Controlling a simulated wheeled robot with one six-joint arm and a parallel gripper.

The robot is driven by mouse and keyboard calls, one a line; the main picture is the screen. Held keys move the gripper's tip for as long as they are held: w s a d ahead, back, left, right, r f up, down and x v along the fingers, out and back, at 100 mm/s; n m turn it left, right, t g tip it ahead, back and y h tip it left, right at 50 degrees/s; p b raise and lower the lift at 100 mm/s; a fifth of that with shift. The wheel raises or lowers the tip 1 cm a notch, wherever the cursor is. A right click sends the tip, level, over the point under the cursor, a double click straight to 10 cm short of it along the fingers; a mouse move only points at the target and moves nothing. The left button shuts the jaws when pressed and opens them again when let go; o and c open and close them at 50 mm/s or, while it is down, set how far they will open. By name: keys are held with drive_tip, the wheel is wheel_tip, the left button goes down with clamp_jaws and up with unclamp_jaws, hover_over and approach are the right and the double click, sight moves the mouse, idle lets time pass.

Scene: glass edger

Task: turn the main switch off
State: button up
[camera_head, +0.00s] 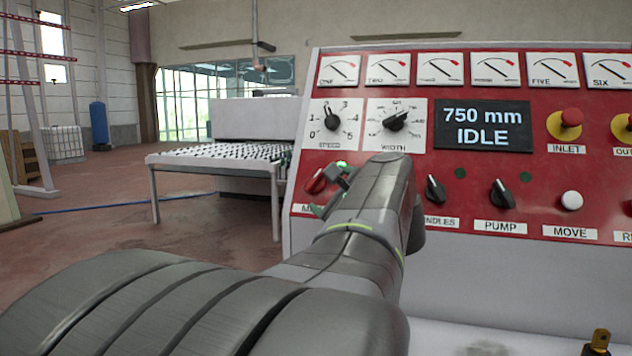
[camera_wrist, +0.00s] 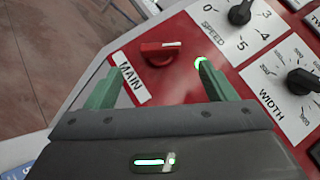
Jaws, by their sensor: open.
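The main switch is a red rotary knob at the lower left of the red panel, partly behind my gripper in the head view (camera_head: 316,183). In the wrist view the knob (camera_wrist: 160,53) shows clear, its handle roughly level in the picture with a white mark at its right end. The MAIN label (camera_wrist: 131,80) is beside it. My gripper (camera_wrist: 158,72) is open and empty, with its green fingers pointing at the panel and the knob just beyond the gap between them. It also shows in the head view (camera_head: 331,187). I cannot tell whether a finger touches the panel.
A lit green lamp (camera_wrist: 200,63) is at the right fingertip. SPEED (camera_head: 332,121) and WIDTH (camera_head: 397,120) dials sit above. The display (camera_head: 483,126) reads 750 mm IDLE. The PUMP knob (camera_head: 502,194) and red INLET button (camera_head: 571,118) are to the right. A roller table (camera_head: 215,160) stands left.

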sight(316, 181)
drive_tip(key=x, duration=0.7)
drive_tip(key=shift+w+p, duration=0.2)
drive_tip(key=shift+p, duration=0.15)
drive_tip(key=shift+c, duration=0.5)
drive_tip(key=c, duration=0.9)
